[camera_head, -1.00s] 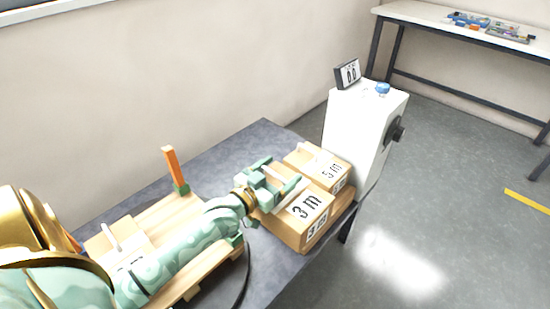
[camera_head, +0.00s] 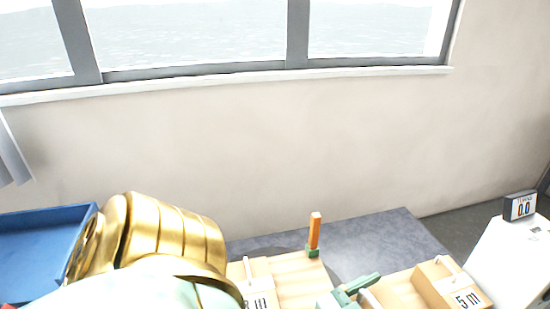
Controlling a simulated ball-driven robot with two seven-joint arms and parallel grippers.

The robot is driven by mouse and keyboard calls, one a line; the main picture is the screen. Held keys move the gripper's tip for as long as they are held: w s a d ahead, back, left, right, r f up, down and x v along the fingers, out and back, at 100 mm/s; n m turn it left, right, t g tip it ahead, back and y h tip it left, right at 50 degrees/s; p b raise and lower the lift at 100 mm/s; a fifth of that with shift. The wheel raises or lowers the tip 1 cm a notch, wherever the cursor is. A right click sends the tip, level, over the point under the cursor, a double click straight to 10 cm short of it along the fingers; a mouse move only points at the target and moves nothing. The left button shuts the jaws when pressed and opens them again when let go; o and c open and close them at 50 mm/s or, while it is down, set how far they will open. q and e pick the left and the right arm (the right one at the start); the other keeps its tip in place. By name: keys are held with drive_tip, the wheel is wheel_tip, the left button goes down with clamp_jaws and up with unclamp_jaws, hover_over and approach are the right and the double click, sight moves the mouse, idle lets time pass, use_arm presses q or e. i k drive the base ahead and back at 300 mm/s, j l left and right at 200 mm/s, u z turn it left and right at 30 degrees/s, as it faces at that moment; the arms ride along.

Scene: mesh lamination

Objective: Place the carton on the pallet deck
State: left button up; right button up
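The wooden pallet deck (camera_head: 290,273) lies at the bottom middle, cut off by the frame's lower edge. A carton with a pale bar handle (camera_head: 250,270) and a partly cut-off label sits on its left part. A tan carton labelled 5 m (camera_head: 455,289) stands at the bottom right. Another carton (camera_head: 400,290) beside it is mostly cut off. My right gripper is out of view.
An orange post (camera_head: 314,233) in a green foot rises at the pallet's back. The grey table top (camera_head: 380,238) is bare behind. A blue tray (camera_head: 40,235) is at left.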

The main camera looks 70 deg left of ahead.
sight(297, 291)
drive_tip(key=i+l+u, duration=0.1)
drive_tip(key=u, duration=0.3)
drive_tip(key=i+l+u, duration=0.1)
drive_tip(key=u, duration=0.35)
drive_tip(key=l+u, duration=0.15)
drive_tip(key=u, duration=0.25)
drive_tip(key=i+l+u, duration=0.1)
drive_tip(key=u, duration=0.3)
drive_tip(key=l+u, duration=0.25)
drive_tip(key=u, duration=0.15)
drive_tip(key=l+u, duration=0.15)
drive_tip(key=l, duration=0.3)
drive_tip(key=l+u, duration=0.15)
drive_tip(key=l, duration=0.3)
drive_tip(key=k+l+u, duration=0.15)
drive_tip(key=l, duration=0.3)
drive_tip(key=l+u, duration=0.15)
drive_tip(key=l, duration=0.3)
drive_tip(key=k+l+u, duration=0.15)
drive_tip(key=l, duration=0.25)
drive_tip(key=k+l, duration=0.1)
drive_tip(key=l, duration=0.4)
drive_tip(key=k, duration=0.05)
